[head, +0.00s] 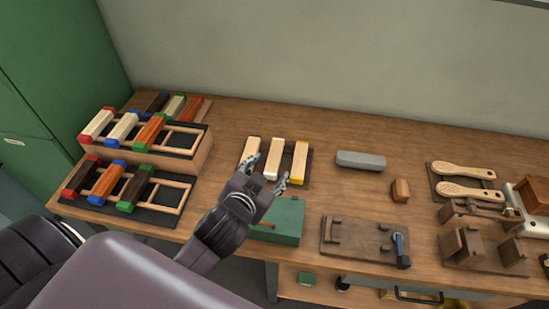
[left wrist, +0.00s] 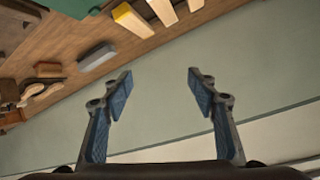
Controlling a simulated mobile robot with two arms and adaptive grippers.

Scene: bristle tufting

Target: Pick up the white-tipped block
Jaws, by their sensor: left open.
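Three pale wooden blocks lie side by side on a dark mat at the middle of the bench. The middle block (head: 273,158) appears to have a white near end, partly between my fingers in the head view. The right block (head: 300,160) has a yellow near end. The left block (head: 251,147) has its near end hidden by my gripper. My left gripper (head: 267,170) is open and empty, above the near side of these blocks. In the left wrist view the open fingers (left wrist: 160,78) have only wall between them, and the yellow-ended block (left wrist: 133,21) shows at the top. My right gripper is not in view.
Two racks (head: 200,152) at the left hold blocks with coloured ends. A green box (head: 287,222) stands just below the blocks. A grey bar (head: 360,160), a small wooden block (head: 400,190) and brushes (head: 464,171) lie to the right. The wall closes off the back.

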